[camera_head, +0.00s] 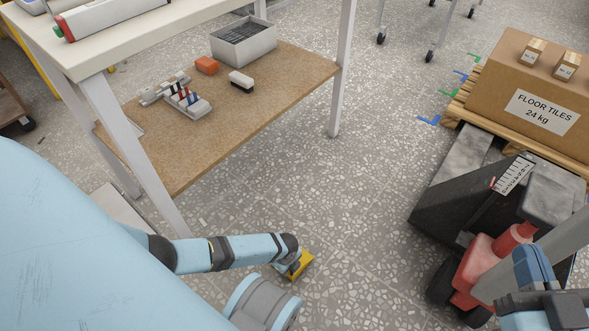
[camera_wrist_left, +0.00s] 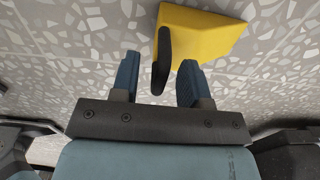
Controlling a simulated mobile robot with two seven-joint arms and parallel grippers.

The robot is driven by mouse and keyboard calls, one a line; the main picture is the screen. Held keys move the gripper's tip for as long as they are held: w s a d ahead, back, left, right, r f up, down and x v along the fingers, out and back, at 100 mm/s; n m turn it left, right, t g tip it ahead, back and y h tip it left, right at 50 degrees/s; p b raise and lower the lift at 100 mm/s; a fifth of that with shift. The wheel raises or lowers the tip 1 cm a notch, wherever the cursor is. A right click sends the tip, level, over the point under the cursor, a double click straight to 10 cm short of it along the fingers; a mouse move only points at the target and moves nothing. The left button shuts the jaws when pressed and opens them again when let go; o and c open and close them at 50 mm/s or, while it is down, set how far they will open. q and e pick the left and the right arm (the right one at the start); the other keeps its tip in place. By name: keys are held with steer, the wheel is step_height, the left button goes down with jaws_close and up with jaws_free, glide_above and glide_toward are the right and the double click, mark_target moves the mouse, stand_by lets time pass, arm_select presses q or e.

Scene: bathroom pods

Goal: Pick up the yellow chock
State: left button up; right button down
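The yellow chock (camera_wrist_left: 205,35) is a wedge with a black handle and rests on the speckled floor. In the head view the chock (camera_head: 303,264) shows only partly, behind the end of my left arm. My left gripper (camera_wrist_left: 158,80) is open, its two blue fingers apart, with the black handle (camera_wrist_left: 162,60) between their tips, nearer the right-hand finger. In the head view my left gripper is mostly hidden by its arm. My right gripper (camera_head: 533,264) is at the lower right, in front of the pallet truck; its finger opening is not clear.
A workbench (camera_head: 258,122) with a brown lower shelf stands at the upper left. A red and black pallet truck (camera_head: 450,205) is at the right, under a wooden pallet (camera_head: 462,108) with a floor tiles box (camera_head: 490,85). The floor between the bench and truck is clear.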

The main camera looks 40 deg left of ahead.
arm_select(q)
jaws_close()
stand_by(1.3)
